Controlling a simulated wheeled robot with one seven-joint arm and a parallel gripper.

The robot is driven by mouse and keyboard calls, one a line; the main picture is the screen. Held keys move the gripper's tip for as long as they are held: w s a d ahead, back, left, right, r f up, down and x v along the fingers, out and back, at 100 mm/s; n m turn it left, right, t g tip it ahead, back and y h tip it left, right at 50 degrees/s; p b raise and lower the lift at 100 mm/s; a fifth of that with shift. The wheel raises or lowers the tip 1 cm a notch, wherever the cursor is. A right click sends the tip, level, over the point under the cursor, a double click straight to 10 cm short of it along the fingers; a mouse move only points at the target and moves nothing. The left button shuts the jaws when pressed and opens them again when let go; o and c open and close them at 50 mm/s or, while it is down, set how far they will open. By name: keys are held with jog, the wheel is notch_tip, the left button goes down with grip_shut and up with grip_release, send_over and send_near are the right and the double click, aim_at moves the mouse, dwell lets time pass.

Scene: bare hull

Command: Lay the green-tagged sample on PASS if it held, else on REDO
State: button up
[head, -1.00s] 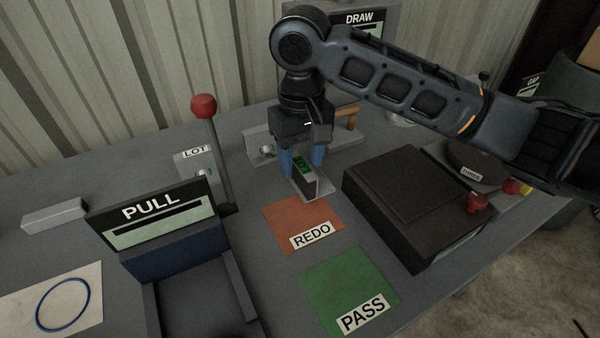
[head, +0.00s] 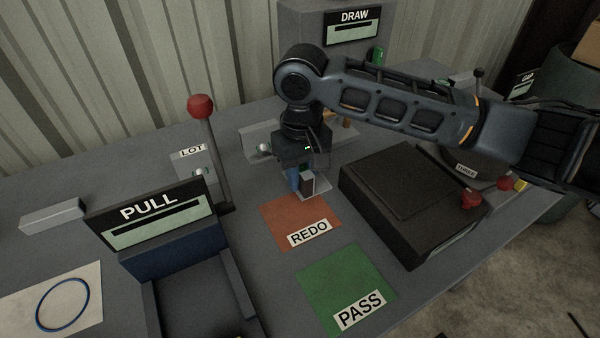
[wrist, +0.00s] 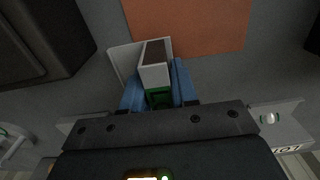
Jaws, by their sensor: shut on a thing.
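The sample (wrist: 155,62) is a small pale block with a dark face; its green tag (wrist: 158,97) shows between my blue fingers in the wrist view. My gripper (head: 308,184) is shut on the tagged end. In the head view the block (head: 307,183) is upright at a pale plate (head: 322,186), just behind the orange REDO mat (head: 290,215). I cannot tell whether the block touches the plate. The green PASS mat (head: 345,277) lies in front of REDO. Both mats are bare.
A low black box (head: 410,210) with a red knob stands right of the mats. The PULL machine (head: 165,240) and a red-knobbed lever (head: 202,108) stand left. The DRAW display (head: 353,27) is behind my arm; its readout is not legible. A LOT fixture (head: 200,170) is behind left.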

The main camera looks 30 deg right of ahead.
grip_shut()
